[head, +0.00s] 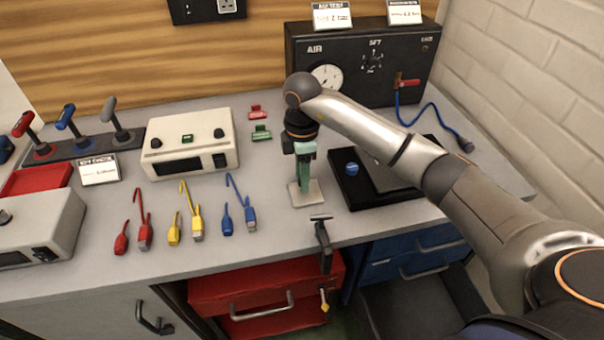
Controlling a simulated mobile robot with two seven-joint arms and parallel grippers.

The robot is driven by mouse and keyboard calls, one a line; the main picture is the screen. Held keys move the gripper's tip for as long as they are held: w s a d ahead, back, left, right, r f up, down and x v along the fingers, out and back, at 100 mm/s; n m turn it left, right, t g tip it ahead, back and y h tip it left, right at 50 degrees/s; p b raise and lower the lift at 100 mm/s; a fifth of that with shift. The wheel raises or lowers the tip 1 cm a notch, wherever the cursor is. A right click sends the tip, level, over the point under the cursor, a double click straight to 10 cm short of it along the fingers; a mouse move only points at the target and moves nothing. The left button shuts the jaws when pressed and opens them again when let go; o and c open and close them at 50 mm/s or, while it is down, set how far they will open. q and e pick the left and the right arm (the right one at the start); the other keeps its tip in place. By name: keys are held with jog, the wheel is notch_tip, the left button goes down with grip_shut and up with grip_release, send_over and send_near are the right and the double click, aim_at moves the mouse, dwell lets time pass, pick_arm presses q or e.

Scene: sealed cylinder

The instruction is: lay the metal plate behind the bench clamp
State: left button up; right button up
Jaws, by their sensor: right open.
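A small pale square plate (314,194), which looks like the metal plate, lies flat on the bench just behind the bench clamp (323,245). The dark clamp sits at the bench's front edge, with its top above the bench surface. My right gripper (304,183) points down over the plate. Its green fingers hide part of the plate, and I cannot tell whether they touch it. The gripper is open. My left gripper is not in view.
A black tray (349,190) with a blue knob and a grey flat piece lies to the right, partly under my arm. Red, yellow and blue leads (188,215) lie left. A cream box (190,142) and a black air panel (300,55) stand behind.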

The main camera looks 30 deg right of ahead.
notch_tip(320, 180, up, 12)
jog(key=shift+r, duration=0.15)
dwell(0.5)
